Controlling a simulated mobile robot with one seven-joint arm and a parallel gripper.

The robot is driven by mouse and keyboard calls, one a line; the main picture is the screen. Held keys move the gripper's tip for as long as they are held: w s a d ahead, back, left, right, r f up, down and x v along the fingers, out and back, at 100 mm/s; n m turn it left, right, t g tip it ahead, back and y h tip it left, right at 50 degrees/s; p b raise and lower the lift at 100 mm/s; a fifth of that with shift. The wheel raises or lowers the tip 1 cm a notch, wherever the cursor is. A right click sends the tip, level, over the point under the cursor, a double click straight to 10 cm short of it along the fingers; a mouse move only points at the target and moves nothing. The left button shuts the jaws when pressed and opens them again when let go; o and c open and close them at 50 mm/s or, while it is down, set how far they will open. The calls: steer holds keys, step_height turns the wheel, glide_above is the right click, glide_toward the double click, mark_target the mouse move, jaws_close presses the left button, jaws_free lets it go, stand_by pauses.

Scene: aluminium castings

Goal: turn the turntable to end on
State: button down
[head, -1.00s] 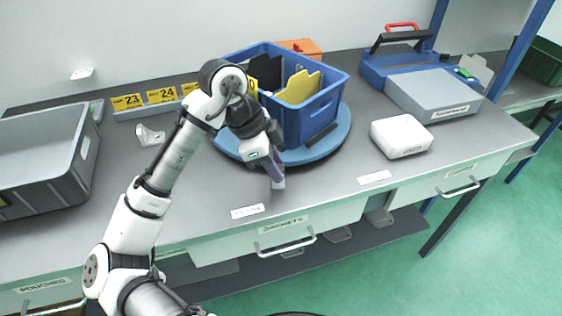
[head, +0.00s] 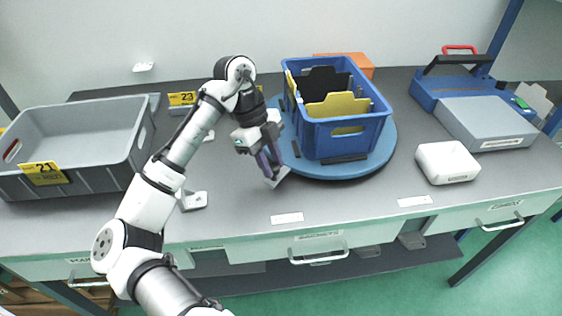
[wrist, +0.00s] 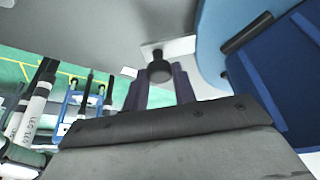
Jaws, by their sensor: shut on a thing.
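The blue turntable (head: 378,158) is a round disc on the grey bench. A blue crate (head: 378,125) stands on it with black and yellow dividers inside. The crate's short slotted end faces toward me and slightly right. My gripper (head: 272,174) is low at the disc's front left edge. In the wrist view its purple fingers (wrist: 160,88) are closed around a dark knob (wrist: 160,67) above a pale tab (wrist: 178,48), next to the disc's rim. The fingers partly hide the tab, and its join to the disc is unclear.
A white box (head: 447,162), a grey case (head: 488,122) and a blue toolbox (head: 470,82) are right. An orange box (head: 345,62) is behind the crate.

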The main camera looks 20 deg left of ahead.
steer(key=shift+w+a+m, duration=0.2)
steer(key=shift+a+m, duration=0.1)
steer(key=shift+a, duration=0.3)
steer(key=c, duration=1.1)
jaws_free()
steer(key=shift+a, duration=0.2)
steer(key=shift+c, duration=0.2)
steer(key=shift+d+r, duration=0.1)
steer(key=v, duration=1.3)
steer(key=shift+w+r, duration=0.2)
steer(key=shift+r, duration=0.15)
steer(key=shift+s+f, duration=0.1)
